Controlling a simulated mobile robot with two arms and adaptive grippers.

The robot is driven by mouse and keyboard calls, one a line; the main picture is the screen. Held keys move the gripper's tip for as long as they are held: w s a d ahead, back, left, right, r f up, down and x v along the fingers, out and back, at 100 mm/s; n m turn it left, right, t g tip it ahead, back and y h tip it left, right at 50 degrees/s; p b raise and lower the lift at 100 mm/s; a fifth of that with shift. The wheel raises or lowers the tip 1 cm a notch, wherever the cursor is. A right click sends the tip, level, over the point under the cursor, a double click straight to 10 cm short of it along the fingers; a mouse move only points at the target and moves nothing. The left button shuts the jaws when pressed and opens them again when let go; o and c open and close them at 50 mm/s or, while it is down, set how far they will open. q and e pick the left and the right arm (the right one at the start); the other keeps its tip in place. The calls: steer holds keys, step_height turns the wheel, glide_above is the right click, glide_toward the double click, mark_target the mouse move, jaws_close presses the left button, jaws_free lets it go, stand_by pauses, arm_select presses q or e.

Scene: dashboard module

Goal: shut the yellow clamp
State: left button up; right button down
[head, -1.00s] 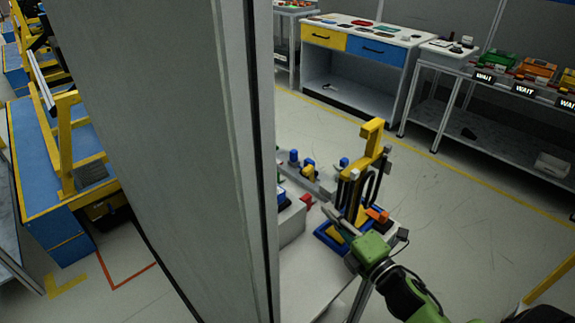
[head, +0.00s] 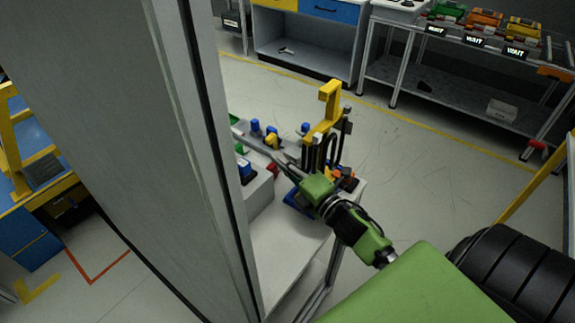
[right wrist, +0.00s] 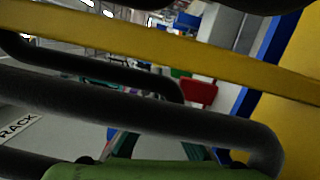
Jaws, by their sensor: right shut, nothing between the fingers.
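A tall yellow hooked piece (head: 328,108), which looks like the yellow clamp, stands upright on the bench fixture with dark rods and a black loop below it. Whether the clamp is open or shut is hard to tell. My right gripper (head: 286,165) is shut and empty, just left of and below the yellow piece; any contact is hidden. In the right wrist view a yellow bar (right wrist: 150,38) crosses the top, with dark rounded bars (right wrist: 130,112) in front of the camera. My left gripper is out of view.
A grey panel (head: 120,160) blocks much of the left. The bench (head: 285,245) holds blue pegs (head: 256,127) and a red piece (head: 272,170). A rack with trays (head: 455,80) and a blue-and-yellow drawer cabinet (head: 330,12) stand behind. Floor right of the bench is open.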

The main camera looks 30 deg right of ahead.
mark_target(274, 144)
steer(key=w, duration=0.4)
steer(key=shift+a+r, duration=0.15)
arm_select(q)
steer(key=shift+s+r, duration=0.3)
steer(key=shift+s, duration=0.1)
arm_select(e)
steer(key=shift+w, duration=0.4)
steer(key=p, duration=0.1)
steer(key=r+m+p, duration=0.1)
steer(key=p, duration=0.1)
steer(key=shift+w+d, duration=0.15)
steer(key=shift+d, duration=0.1)
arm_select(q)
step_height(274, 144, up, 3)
arm_select(e)
steer(key=shift+w+d+r+m, duration=0.15)
steer(key=shift+d+m, duration=0.15)
steer(key=shift+d, duration=0.2)
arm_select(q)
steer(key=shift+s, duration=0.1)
